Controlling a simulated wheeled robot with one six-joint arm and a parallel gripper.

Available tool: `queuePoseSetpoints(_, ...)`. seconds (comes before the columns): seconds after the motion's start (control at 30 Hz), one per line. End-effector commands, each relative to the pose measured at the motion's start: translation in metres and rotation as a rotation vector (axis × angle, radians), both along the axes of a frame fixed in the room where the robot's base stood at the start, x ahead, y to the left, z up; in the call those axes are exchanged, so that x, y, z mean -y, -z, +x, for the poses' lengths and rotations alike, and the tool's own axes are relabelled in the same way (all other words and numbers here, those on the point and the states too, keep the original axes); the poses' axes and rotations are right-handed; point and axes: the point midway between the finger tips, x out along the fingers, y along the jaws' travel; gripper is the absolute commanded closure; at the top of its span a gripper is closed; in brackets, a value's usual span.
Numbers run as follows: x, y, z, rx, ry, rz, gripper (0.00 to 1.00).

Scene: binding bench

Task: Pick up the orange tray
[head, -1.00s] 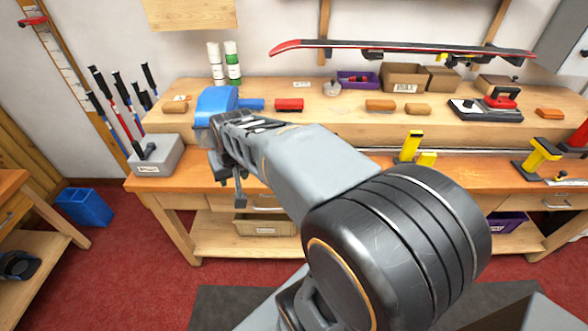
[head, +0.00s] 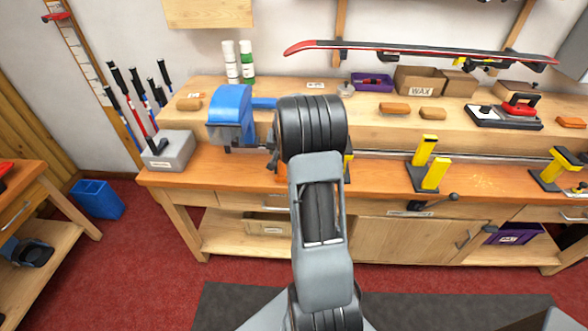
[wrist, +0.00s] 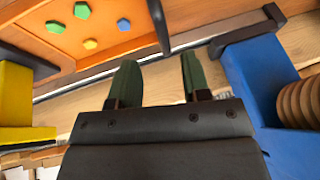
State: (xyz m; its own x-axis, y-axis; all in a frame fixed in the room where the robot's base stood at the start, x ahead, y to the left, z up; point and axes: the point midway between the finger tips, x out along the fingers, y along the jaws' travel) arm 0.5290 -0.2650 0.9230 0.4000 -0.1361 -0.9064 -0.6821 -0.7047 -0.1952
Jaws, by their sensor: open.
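In the wrist view, an orange surface holding several green, yellow and blue pieces shows at the upper left; it looks like the orange tray (wrist: 65,15), cut off by the picture edge. I cannot make out a tray in the head view, where my arm covers part of the bench. My gripper (wrist: 158,72) is open, with two dark green fingers apart and nothing seen between them. The fingers point towards the bench, and the orange surface lies beyond and left of them. In the head view my gripper is hidden behind my arm.
A blue machine (head: 231,115) stands left of my arm and shows close at right in the wrist view (wrist: 262,80). A yellow vise (head: 428,165) stands to the right. The raised shelf holds blocks, a wax box (head: 418,80) and an iron (head: 520,105).

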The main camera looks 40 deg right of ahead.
Motion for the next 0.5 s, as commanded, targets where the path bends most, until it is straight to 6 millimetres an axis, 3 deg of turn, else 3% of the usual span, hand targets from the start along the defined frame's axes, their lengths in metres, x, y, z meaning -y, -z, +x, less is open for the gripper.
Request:
queuePoseSetpoints(0.27, 0.001, 0.015, 0.007, -0.001, 0.0, 0.001, 0.57)
queuePoseSetpoints(0.5, 0.003, 0.043, 0.022, -0.003, -0.002, 0.001, 0.57)
